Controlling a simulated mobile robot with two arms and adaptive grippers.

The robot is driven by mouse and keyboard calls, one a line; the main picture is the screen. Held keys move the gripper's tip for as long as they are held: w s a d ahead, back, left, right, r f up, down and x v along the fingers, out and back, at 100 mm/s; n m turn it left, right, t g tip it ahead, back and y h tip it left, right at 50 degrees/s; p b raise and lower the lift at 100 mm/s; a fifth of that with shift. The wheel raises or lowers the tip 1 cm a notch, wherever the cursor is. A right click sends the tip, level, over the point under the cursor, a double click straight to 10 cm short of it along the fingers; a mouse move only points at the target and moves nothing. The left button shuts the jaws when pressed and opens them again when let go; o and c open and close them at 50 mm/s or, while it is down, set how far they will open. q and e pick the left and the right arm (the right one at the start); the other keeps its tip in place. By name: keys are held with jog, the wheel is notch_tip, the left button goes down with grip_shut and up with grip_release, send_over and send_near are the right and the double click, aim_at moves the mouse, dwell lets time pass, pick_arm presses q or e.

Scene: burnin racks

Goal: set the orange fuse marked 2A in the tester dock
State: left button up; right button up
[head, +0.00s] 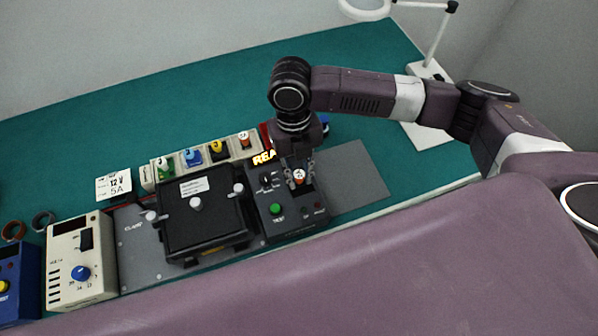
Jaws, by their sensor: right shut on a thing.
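My right gripper (297,180) is shut on the orange fuse (299,175), which shows a pale round top with a 2-like mark. The fuse is upright at the upper right of the dark tester (273,229). The dock there is largely hidden by the fingers, so I cannot tell whether the fuse is seated or just above it. The tester has a green button, a black knob and a lit yellow sign (264,157) at its back. My left gripper is not in view.
A fuse rack (229,150) with several coloured fuses stands behind a black box fixture (203,218). A cream power unit (78,262) and a blue unit (18,283) are at left. A grey mat (352,180) right of the tester is clear. A lamp base (428,135) stands at back right.

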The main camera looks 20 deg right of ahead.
jog(key=o, duration=1)
jog(key=shift+r, duration=0.1)
jog(key=shift+r+p, duration=2.35)
jog(key=shift+p, duration=0.15)
